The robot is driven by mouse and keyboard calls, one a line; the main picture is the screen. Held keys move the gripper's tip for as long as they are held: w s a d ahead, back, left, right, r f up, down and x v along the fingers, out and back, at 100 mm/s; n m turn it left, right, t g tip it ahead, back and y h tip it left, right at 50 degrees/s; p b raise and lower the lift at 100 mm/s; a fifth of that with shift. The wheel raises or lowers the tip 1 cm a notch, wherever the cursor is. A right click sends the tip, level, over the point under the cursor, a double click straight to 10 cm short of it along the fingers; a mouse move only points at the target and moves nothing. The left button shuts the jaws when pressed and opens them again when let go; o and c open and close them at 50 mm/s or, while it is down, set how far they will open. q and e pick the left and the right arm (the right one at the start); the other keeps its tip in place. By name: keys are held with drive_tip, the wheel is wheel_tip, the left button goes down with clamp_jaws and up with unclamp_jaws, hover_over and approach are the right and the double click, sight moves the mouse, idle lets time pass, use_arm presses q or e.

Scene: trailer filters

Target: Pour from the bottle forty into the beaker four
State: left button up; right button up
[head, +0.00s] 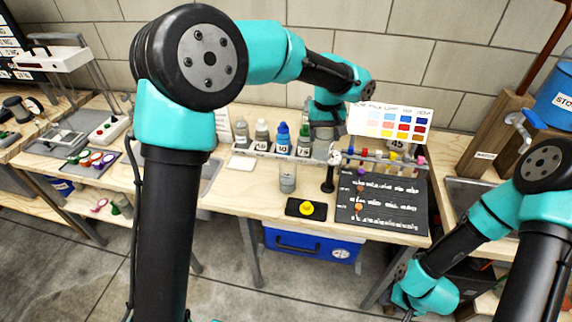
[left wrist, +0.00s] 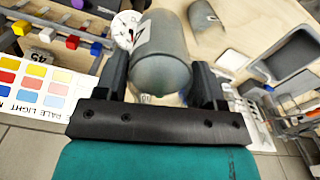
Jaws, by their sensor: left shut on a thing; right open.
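My left gripper (head: 325,112) is above the back of the bench. In the left wrist view, its fingers (left wrist: 160,78) are shut on a grey cylindrical bottle (left wrist: 162,62). The bottle's label is turned mostly away, so I cannot read its number. In the head view, a small grey beaker (head: 287,179) stands on the bench, lower and left of the gripper. It also shows in the left wrist view (left wrist: 206,15), apart from the held bottle; its number is not legible. My right arm is at the right, and its fingers are not visible.
Several labelled bottles, including a blue one (head: 283,137), stand left of the gripper. A dial gauge (head: 335,156) is close by the held bottle. A colour chart (head: 390,120), coloured vials and a black board (head: 384,215) are at right. A yellow knob (head: 306,208) is in front.

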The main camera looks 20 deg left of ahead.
use_arm(q)
drive_tip(key=shift+a, duration=0.1)
drive_tip(key=shift+a+f+h, duration=0.45)
drive_tip(key=shift+a+h, duration=0.15)
drive_tip(key=shift+h, duration=0.4)
drive_tip(key=shift+a+r+h, duration=0.2)
drive_tip(key=shift+a+h, duration=0.35)
drive_tip(key=shift+h, duration=0.45)
drive_tip(key=shift+a+f+h, duration=0.9)
drive_tip(key=shift+a+h, duration=0.1)
drive_tip(key=shift+h, duration=0.5)
drive_tip(key=shift+a+f, duration=0.1)
drive_tip(key=shift+a, duration=0.05)
drive_tip(key=shift+a+r+h, duration=0.2)
drive_tip(key=shift+r+h, duration=0.1)
drive_tip(key=shift+h, duration=0.8)
drive_tip(key=shift+s+f+h, duration=0.1)
drive_tip(key=shift+f+h, duration=0.45)
drive_tip(key=shift+h, duration=0.45)
drive_tip(key=shift+f+h, duration=0.5)
drive_tip(key=shift+h, duration=0.5)
idle(1.2)
